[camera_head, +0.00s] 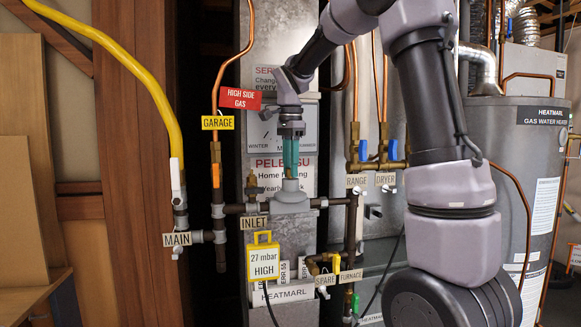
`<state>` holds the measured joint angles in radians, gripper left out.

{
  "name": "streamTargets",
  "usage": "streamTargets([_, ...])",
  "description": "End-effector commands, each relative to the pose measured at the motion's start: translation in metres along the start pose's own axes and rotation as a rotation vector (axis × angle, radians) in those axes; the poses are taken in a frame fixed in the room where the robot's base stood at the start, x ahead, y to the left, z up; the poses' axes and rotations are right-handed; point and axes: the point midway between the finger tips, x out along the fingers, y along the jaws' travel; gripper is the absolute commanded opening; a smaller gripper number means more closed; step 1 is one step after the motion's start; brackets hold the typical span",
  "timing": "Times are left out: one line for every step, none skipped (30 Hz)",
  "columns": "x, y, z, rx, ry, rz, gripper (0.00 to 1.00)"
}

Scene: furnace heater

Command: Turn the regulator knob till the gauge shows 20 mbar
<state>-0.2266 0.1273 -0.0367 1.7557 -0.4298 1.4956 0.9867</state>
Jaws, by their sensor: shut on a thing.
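The grey regulator (291,205) sits in the pipe run at mid-picture, with its narrow knob neck (290,186) pointing up. My gripper (290,170) reaches down from above, its teal fingers shut on the top of the regulator knob, which is mostly hidden between them. The yellow gauge (263,258) hangs below left of the regulator and reads "27 mbar HIGH".
A yellow gas hose and the MAIN valve (177,222) are at the left. The GARAGE copper pipe (217,160) stands left of my gripper. RANGE and DRYER valves (376,154) are close on the right. The water heater (535,180) stands at far right.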

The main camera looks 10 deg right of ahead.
Motion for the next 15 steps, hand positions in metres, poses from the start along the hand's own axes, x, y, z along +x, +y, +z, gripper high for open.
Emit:
streamTargets([-0.0011,-0.0005,-0.0004,-0.042,0.0,-0.003,0.0])
streamTargets([-0.0011,-0.0004,-0.0005,-0.07,0.0,-0.003,0.0])
streamTargets([-0.0011,-0.0005,-0.0007,-0.107,0.0,-0.003,0.0])
streamTargets([-0.0012,-0.0005,-0.0008,-0.136,0.0,-0.003,0.0])
streamTargets([-0.0012,-0.0005,-0.0008,-0.164,0.001,-0.003,0.0])
streamTargets([-0.0012,-0.0005,-0.0008,-0.202,0.001,-0.003,0.0])
streamTargets([-0.0012,-0.0005,-0.0007,-0.231,0.001,-0.003,0.0])
streamTargets([-0.0012,-0.0006,-0.0006,-0.26,0.001,-0.003,0.0])
streamTargets([-0.0012,-0.0006,-0.0004,-0.298,0.001,-0.003,0.0])
streamTargets([-0.0013,-0.0006,-0.0003,-0.327,0.001,-0.003,0.0])
streamTargets([-0.0013,-0.0006,-0.0004,-0.355,0.001,-0.003,0.0])
streamTargets([-0.0013,-0.0007,-0.0004,-0.393,0.001,-0.003,0.0])
streamTargets([-0.0013,-0.0007,-0.0005,-0.421,0.001,-0.003,0.0])
streamTargets([-0.0013,-0.0006,-0.0007,-0.45,0.001,-0.003,0.0])
streamTargets([-0.0014,-0.0007,-0.0008,-0.487,0.001,-0.003,0.0])
